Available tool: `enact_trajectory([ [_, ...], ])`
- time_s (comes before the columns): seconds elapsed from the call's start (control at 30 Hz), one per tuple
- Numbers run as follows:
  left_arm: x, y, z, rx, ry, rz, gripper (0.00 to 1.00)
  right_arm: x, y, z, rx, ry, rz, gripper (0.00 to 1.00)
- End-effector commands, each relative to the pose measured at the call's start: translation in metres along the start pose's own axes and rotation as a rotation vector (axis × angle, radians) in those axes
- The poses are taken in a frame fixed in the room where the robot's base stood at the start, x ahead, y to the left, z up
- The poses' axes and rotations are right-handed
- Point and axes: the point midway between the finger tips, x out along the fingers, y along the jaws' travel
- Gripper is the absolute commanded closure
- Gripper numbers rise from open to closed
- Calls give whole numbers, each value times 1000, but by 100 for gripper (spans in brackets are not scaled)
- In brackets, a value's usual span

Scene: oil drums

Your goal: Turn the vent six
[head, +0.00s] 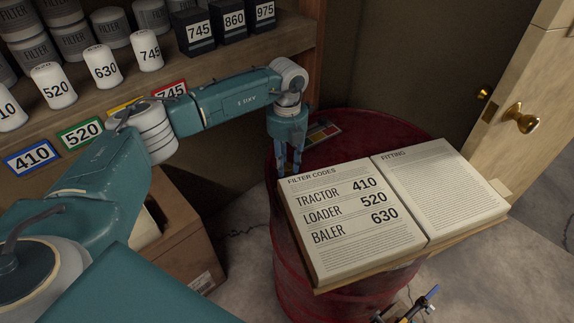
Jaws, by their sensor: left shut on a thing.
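My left gripper (290,168) points down at the far left corner of an open book, over the top of a red drum (400,122). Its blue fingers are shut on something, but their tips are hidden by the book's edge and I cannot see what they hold. No vent is plainly visible; the book covers much of the drum's top. A small part of what looks like my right gripper (418,304) shows at the bottom edge, cut off, below the book; its opening cannot be told.
The open book (440,195), headed "Filter codes" and "Fitting", overhangs the drum's front rim. A small colour card (322,132) lies behind it. Shelves (120,75) with numbered white filters and dark boxes are at left. A cardboard box (185,250) stands below. A door (535,90) is at right.

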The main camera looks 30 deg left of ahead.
Motion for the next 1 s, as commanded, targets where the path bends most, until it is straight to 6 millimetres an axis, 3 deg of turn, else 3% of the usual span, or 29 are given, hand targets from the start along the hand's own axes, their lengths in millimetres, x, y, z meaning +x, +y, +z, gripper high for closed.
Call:
enact_trajectory([
  [0.03,-6,2,7,3,-20,-3,99,1,0,0,0,0,0,61],
  [0.57,-7,1,7,25,-20,-5,99,1,0,0,0,0,0,61],
  [0.6,-6,0,7,25,-21,-5,65,1,0,0,0,0,0,61],
  [0.67,-6,1,7,25,-19,-4,53,1,0,0,0,0,0,61],
  [1.0,-6,0,3,28,-9,-2,53,2,4,1,-1,-1,4,61],
])
